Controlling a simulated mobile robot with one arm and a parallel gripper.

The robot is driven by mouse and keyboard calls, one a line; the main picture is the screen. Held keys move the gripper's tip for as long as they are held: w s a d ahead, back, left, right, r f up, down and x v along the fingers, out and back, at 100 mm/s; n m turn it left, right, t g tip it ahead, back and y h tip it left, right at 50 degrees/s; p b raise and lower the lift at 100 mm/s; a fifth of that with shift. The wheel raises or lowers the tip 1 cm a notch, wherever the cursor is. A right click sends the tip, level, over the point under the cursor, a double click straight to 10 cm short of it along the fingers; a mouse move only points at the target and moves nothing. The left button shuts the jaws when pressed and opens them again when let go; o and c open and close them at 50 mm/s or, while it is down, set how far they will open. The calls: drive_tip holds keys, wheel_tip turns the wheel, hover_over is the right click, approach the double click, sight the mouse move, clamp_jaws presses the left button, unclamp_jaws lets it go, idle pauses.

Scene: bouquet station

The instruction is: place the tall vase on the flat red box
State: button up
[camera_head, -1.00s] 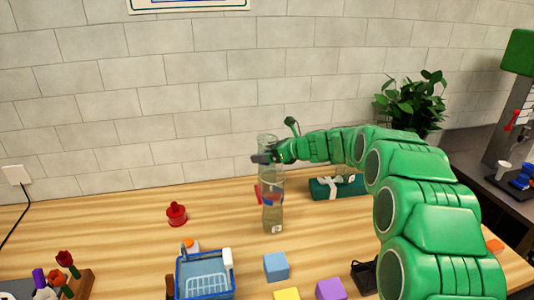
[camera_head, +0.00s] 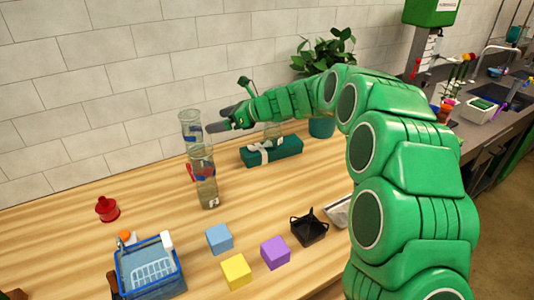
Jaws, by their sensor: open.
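A tall clear glass vase (camera_head: 190,126) stands upright near the wall, left of my gripper. Its lower part is behind a second clear glass vessel (camera_head: 206,188) that stands nearer on the table. A small piece of red (camera_head: 190,172) shows low behind the nearer glass; it may be the flat red box, mostly hidden. I cannot tell whether the tall vase rests on it. My gripper (camera_head: 213,127) is open, just right of the tall vase's upper part, with its dark fingers pointing left. It looks empty, with a small gap to the glass.
A green gift box with a white bow (camera_head: 270,149) and a potted plant (camera_head: 325,55) are to the right. A blue basket (camera_head: 150,265), red object (camera_head: 107,209), blue cube (camera_head: 219,238), yellow cube (camera_head: 236,271), purple cube (camera_head: 275,252) and black holder (camera_head: 309,228) occupy the front.

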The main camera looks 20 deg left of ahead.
drive_tip(key=shift+d, duration=0.1)
drive_tip(key=s+d+f+n+g+h, duration=0.1)
drive_tip(key=s+d+n+h, duration=0.5)
drive_tip(key=s+d, duration=1.6)
drive_tip(key=s+d+f+n+h, duration=0.3)
drive_tip(key=s+d+n+h, duration=0.4)
drive_tip(key=s+d, duration=1.6)
drive_tip(key=d+n, duration=0.4)
drive_tip(key=n, duration=0.1)
drive_tip(key=shift+g, duration=0.4)
